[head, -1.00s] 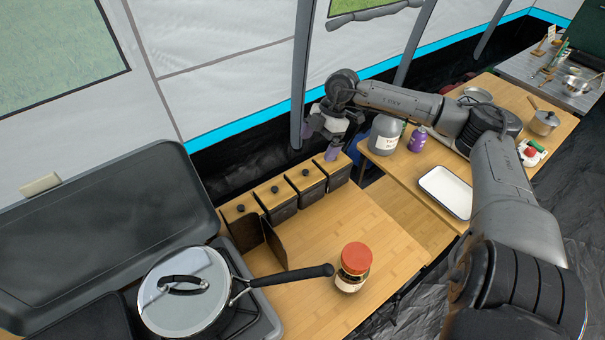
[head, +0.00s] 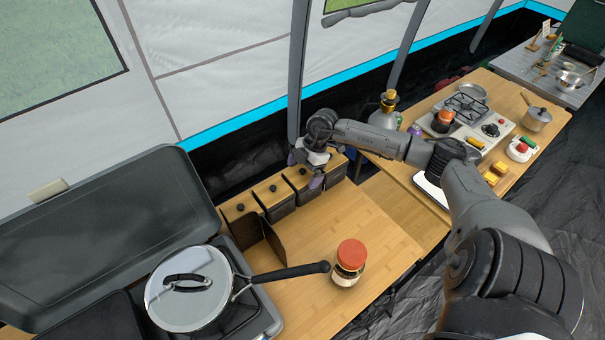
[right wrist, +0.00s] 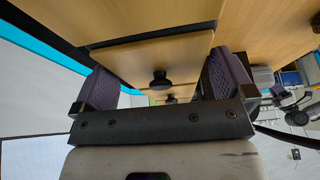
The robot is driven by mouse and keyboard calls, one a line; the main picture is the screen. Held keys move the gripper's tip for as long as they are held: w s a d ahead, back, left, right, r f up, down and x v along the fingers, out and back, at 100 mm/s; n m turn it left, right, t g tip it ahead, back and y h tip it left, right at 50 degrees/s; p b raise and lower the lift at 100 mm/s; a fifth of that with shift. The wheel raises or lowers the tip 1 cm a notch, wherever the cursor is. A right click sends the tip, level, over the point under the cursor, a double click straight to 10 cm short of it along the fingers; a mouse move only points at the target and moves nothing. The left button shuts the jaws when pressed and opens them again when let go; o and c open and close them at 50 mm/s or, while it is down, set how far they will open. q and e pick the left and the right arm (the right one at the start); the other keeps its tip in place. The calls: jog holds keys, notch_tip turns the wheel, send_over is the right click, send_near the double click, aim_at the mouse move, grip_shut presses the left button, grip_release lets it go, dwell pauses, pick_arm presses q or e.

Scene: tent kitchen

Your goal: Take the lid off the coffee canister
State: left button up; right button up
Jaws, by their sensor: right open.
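A row of several dark canisters with wooden lids and black knobs stands at the back of the wooden counter. A left one (head: 244,207), a middle one (head: 273,196) and one further right (head: 302,183) show. No label is readable, so I cannot tell which holds coffee. My right gripper (head: 312,172) is open and empty above the right end of the row, partly hiding the lids there. In the right wrist view, a wooden lid (right wrist: 145,58) with a black knob (right wrist: 160,79) lies between the spread fingers, apart from them. My left gripper is out of view.
A jar with a red lid (head: 351,254) stands on the open counter (head: 330,215). A lidded pan (head: 189,290) sits on the stove at left, its handle reaching right. A dark upright panel (head: 272,240) stands before the canisters. A second table (head: 515,108) stands at right.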

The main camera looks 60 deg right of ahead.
jog(key=shift+f, duration=0.2)
jog(key=shift+c, duration=0.2)
jog(key=c, duration=0.5)
jog(key=shift+c, duration=0.2)
